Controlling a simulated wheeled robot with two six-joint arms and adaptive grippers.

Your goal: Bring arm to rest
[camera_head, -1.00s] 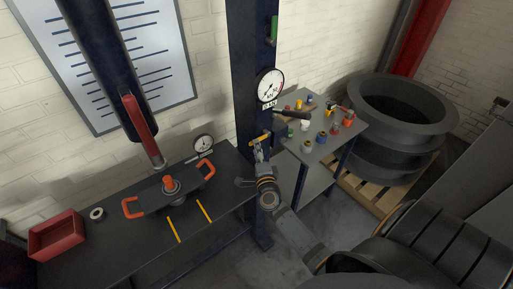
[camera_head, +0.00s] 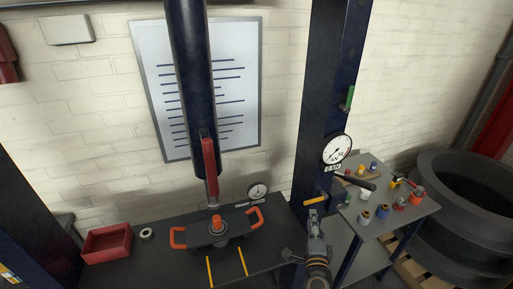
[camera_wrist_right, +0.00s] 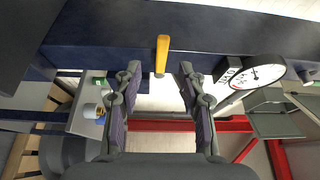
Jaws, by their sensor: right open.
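My right gripper (camera_head: 313,216) is at the lower centre-right of the head view, in front of the dark blue column (camera_head: 329,110). In the right wrist view its two fingers (camera_wrist_right: 158,88) are spread apart with nothing held between them. A yellow lever (camera_wrist_right: 162,56) on the column lies just beyond the fingertips, between them in that picture; I see no contact. The lever also shows in the head view (camera_head: 315,200), just above the gripper. My left gripper is not in view.
The dial gauge (camera_head: 337,149) is on the column. Left is a dark bench (camera_head: 160,262) with an orange-handled plate (camera_head: 207,234) and red bin (camera_head: 107,243). Right is a grey table (camera_head: 420,207) with small coloured parts, beside big black rings (camera_head: 468,190).

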